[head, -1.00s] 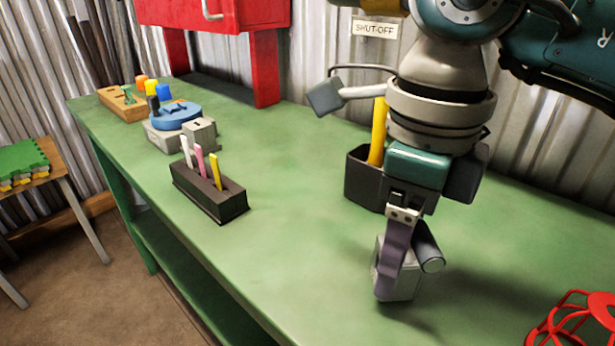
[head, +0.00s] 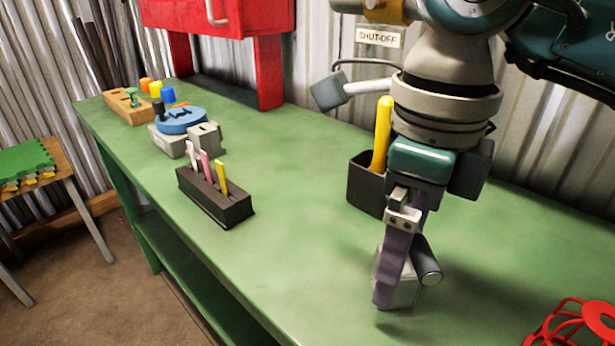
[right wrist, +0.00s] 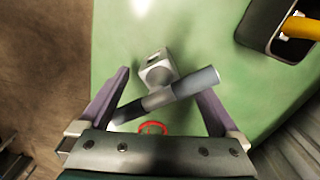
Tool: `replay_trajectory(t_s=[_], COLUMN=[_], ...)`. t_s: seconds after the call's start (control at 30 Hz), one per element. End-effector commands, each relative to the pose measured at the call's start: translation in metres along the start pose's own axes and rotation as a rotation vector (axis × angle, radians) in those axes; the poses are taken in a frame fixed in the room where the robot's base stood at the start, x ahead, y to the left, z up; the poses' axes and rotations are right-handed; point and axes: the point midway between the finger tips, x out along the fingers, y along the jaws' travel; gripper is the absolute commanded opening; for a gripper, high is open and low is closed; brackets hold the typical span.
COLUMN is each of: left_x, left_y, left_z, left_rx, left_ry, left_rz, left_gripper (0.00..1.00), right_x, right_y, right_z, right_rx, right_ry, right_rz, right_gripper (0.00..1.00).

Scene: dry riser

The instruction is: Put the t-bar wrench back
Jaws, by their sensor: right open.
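What looks like the t-bar wrench is a grey round bar (right wrist: 180,90) lying across a pale grey block with a round socket (right wrist: 155,66). In the head view, the bar's dark end (head: 428,268) and the block (head: 407,290) show low on the green bench, partly hidden by my finger. My right gripper (head: 392,280) points down over them. In the right wrist view, its purple fingers (right wrist: 163,84) are wide apart with the bar between them. I cannot tell whether they touch it. My left gripper is not in view.
A black holder (head: 364,190) with a yellow-handled tool (head: 382,135) stands just behind my gripper. A dark rack of markers (head: 215,200) stands to the left. A red wire object (head: 575,325) lies front right. The bench (head: 290,230) is clear between rack and gripper.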

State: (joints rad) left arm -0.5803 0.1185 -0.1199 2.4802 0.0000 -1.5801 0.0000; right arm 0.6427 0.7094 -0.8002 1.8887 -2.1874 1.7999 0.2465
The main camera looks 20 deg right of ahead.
Motion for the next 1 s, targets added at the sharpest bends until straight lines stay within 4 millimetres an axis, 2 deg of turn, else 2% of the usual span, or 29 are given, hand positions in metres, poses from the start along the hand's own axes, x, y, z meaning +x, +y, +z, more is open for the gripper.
replay_trajectory(t_s=[0.03,0.3,0.43,0.57,0.87,0.97,1.0], left_x=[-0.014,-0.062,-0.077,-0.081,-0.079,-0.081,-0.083], left_y=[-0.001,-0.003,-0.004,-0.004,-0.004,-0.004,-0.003], left_z=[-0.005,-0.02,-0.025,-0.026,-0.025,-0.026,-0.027], left_rx=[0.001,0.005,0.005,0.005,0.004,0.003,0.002], left_ry=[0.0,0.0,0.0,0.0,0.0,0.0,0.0], left_rz=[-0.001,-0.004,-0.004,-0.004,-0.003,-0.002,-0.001], left_gripper=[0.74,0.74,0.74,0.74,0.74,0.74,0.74], right_x=[-0.017,-0.079,-0.099,-0.106,-0.105,-0.105,-0.106], right_y=[0.0,-0.001,0.0,0.0,0.001,0.011,0.02], right_z=[0.0,0.001,0.0,0.0,0.0,0.005,0.009], right_rx=[0.0,0.0,0.0,0.0,-0.001,-0.012,-0.022], right_ry=[0.0,-0.003,-0.001,0.0,-0.002,-0.025,-0.048], right_rz=[-0.001,-0.002,-0.001,-0.001,0.002,0.04,0.073], right_gripper=[0.97,0.97,0.97,0.97,0.97,0.97,0.97])
